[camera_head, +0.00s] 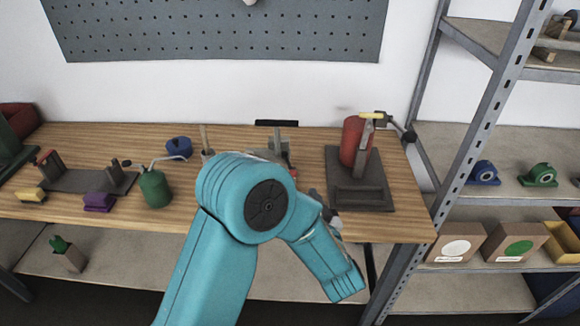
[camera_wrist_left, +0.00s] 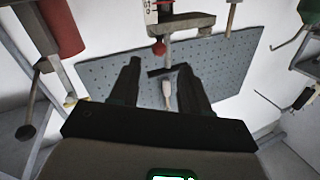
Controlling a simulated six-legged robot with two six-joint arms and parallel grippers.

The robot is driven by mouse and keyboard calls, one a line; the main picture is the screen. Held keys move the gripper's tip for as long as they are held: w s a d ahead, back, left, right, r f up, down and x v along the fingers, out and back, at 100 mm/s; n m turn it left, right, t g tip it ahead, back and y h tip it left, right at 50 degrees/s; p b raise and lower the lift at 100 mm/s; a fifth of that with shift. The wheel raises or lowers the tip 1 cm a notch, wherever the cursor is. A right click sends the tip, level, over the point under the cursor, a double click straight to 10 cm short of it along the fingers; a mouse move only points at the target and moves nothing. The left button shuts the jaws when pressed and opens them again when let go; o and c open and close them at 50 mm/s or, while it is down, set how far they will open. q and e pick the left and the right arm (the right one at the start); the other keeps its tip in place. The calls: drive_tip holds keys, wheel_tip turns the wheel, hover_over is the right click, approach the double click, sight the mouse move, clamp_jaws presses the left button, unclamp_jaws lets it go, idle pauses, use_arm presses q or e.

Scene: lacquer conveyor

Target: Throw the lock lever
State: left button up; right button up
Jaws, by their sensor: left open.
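A grey fixture (camera_head: 278,142) stands at the middle of the bench, its lower part hidden by my arm. In the left wrist view a grey post and arm (camera_wrist_left: 190,22) carry a red ball knob (camera_wrist_left: 158,47), and a pale handle-like piece (camera_wrist_left: 166,90) shows between the fingers. I cannot tell which part is the lock lever. My left gripper (camera_wrist_left: 158,65) is open and empty, with the red knob just beyond its fingertips. In the head view the gripper (camera_head: 325,205) is mostly hidden behind my arm, near the bench's front edge. My right gripper is out of view.
A green oil can (camera_head: 155,189), purple block (camera_head: 99,201) and blue part (camera_head: 178,147) are at left. A metal shelf rack (camera_head: 470,160) borders the right.

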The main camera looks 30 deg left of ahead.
sight(292, 169)
use_arm(q)
drive_tip(key=p+x, duration=0.1)
drive_tip(key=x, duration=0.8)
drive_tip(key=shift+w+a+p, duration=0.2)
drive_tip(key=shift+w+p, duration=0.2)
drive_tip(key=shift+a, duration=0.15)
clamp_jaws()
